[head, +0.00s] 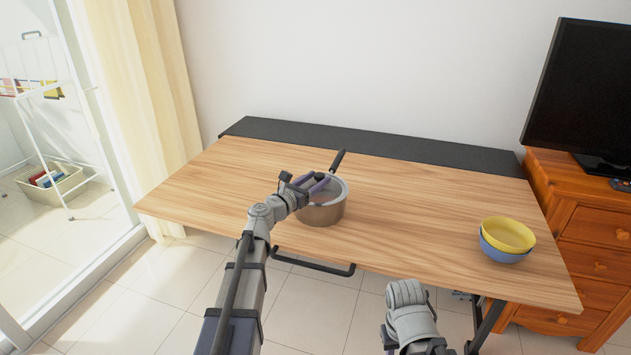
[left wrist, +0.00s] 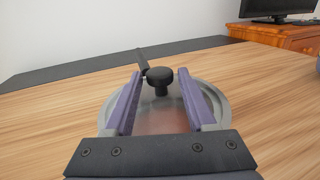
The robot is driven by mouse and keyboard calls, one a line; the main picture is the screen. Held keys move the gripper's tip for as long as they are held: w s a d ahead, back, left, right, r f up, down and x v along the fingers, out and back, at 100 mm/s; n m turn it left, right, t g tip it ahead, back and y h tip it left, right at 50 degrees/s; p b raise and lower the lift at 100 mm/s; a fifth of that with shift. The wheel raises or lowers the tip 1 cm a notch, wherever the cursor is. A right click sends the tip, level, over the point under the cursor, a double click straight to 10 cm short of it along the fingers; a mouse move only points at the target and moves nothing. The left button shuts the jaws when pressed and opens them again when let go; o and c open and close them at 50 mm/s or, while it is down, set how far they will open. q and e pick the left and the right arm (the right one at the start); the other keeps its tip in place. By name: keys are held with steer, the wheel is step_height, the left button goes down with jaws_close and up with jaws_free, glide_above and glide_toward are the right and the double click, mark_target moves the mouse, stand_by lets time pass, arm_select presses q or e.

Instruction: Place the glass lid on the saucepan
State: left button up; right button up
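The saucepan (head: 322,213) stands on the wooden table, brown-grey, with its black handle (head: 338,161) pointing to the back. The glass lid (left wrist: 208,108) lies over the saucepan's top in the left wrist view, with its black knob (left wrist: 160,77) upright. It looks level on the rim, though the far side is partly hidden by my fingers. My left gripper (head: 314,183) is over the lid. In the left wrist view its two purple fingers (left wrist: 160,85) are apart, one on each side of the knob, with a gap on both sides.
A yellow bowl (head: 508,234) sits in a blue bowl (head: 502,254) at the table's right end. A dark strip (head: 370,143) runs along the table's back edge. A wooden cabinet (head: 595,225) with a screen (head: 583,88) stands to the right. The table's left side is clear.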

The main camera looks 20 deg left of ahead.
arm_select(q)
steer(key=shift+o, duration=0.8)
steer(key=shift+r, duration=0.15)
steer(key=v, duration=1.2)
stand_by(1.7)
